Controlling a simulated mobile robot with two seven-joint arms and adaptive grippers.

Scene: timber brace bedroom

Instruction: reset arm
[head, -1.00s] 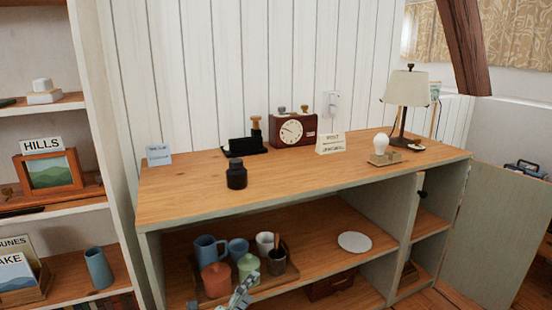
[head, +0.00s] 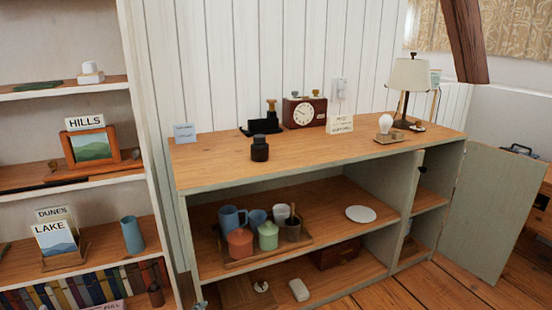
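A small grey piece of what looks like my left gripper (head: 199,304) shows at the bottom edge, in front of the cabinet's lower left corner. Most of it is cut off by the frame, so its fingers cannot be made out. Nothing is visibly held in it. My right gripper is not in view.
A wooden cabinet (head: 320,160) carries a lamp (head: 410,75), clock (head: 303,113) and dark jar (head: 260,149). Mugs and jars stand on a tray (head: 236,263) on its shelf, beside a white plate (head: 360,214). Its door (head: 487,210) stands open. A bookshelf (head: 70,198) is left.

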